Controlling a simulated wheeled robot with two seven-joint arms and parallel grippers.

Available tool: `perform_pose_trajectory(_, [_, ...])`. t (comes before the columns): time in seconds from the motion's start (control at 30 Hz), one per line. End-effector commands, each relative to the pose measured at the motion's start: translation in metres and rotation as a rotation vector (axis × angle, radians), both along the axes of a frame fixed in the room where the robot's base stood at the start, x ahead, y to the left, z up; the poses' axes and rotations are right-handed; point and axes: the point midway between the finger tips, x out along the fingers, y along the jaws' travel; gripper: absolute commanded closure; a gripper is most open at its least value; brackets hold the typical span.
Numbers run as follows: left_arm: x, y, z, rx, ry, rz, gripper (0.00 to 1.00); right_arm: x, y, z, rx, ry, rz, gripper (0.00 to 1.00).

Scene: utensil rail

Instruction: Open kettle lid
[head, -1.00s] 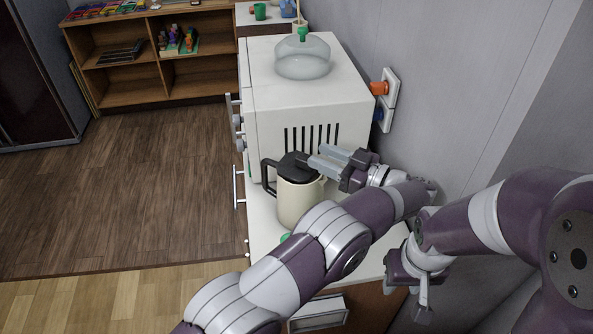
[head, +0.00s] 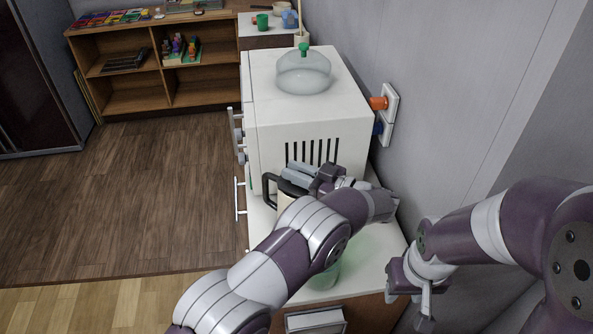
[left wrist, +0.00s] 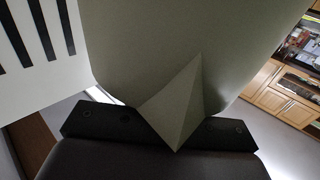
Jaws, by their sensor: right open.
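The cream kettle (head: 283,203) with a black handle (head: 267,187) stands on the white counter in front of a white box-shaped appliance. My left arm covers much of it in the head view. My left gripper (head: 300,174) is at the kettle's top, over the lid area; the lid is mostly hidden behind it. In the left wrist view the kettle's body (left wrist: 150,50) fills the middle, its pointed spout (left wrist: 178,110) close to the dark gripper body. The finger gap is not clear. My right gripper (head: 412,288) is open and empty, right of the counter.
The white appliance (head: 300,120) carries a clear dome (head: 303,75) with a green knob. A greenish glass (head: 325,279) stands on the counter (head: 375,250) beside my left arm. A grey wall with an orange plug (head: 378,103) is on the right.

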Motion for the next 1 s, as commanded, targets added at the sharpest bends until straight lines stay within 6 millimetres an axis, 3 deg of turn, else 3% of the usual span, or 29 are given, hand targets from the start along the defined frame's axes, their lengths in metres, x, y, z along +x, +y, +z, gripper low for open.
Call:
perform_pose_trajectory(0.57, [0.001, 0.003, 0.008, -0.088, 0.042, 0.000, 1.00, 0.000, 0.000, 0.012, 0.000, 0.000, 0.000, 0.57])
perform_pose_trajectory(1.0, [0.008, 0.016, 0.026, -0.431, 0.216, 0.001, 1.00, 0.000, 0.000, 0.065, 0.000, 0.000, 0.000, 0.57])
